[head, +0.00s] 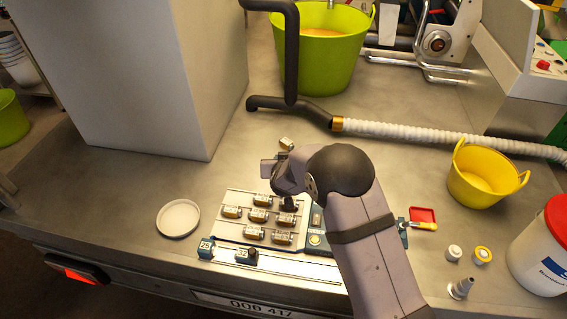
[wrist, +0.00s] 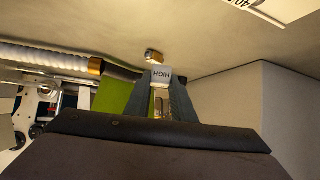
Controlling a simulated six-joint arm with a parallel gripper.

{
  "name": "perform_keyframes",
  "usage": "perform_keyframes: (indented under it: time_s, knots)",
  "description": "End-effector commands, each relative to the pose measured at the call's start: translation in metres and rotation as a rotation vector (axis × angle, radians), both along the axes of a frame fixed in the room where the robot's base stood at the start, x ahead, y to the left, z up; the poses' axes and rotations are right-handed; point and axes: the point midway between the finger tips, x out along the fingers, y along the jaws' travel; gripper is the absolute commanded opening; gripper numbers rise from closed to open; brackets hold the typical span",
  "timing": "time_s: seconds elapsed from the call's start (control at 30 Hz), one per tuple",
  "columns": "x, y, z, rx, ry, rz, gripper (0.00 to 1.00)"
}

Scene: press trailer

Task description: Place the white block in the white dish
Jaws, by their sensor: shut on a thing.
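My gripper (wrist: 162,95) is shut on a small white block (wrist: 161,76) whose white face is lettered HIGH in the wrist view. In the head view my gripper (head: 270,168) is behind the rack of blocks, and I cannot make out the held block there. The white dish (head: 178,218) is a shallow round dish on the table, left of the rack and nearer the front edge. It looks empty. My gripper is to the right of and beyond the dish.
A small beige block (head: 287,143) lies on the table just beyond my gripper. The rack (head: 233,198) holds several labelled blocks. A grey box-shaped column (head: 165,80) stands behind the dish. A ribbed white hose (head: 430,136) and yellow tub (head: 485,180) are at right. Table around the dish is clear.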

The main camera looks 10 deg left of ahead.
Motion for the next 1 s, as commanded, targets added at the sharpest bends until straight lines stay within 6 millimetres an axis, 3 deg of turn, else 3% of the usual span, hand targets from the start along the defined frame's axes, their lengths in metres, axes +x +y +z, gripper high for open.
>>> perform_keyframes:
  time_s: [0.27,0.47,0.67,1.0]
  knots:
    - [-0.001,0.001,0.000,0.000,-0.001,0.002,0.01]
    - [-0.011,0.022,0.002,0.000,0.000,0.039,0.01]
    - [-0.044,0.074,0.000,-0.006,0.008,0.134,0.01]
    - [-0.136,0.190,-0.002,-0.012,0.013,0.364,0.01]
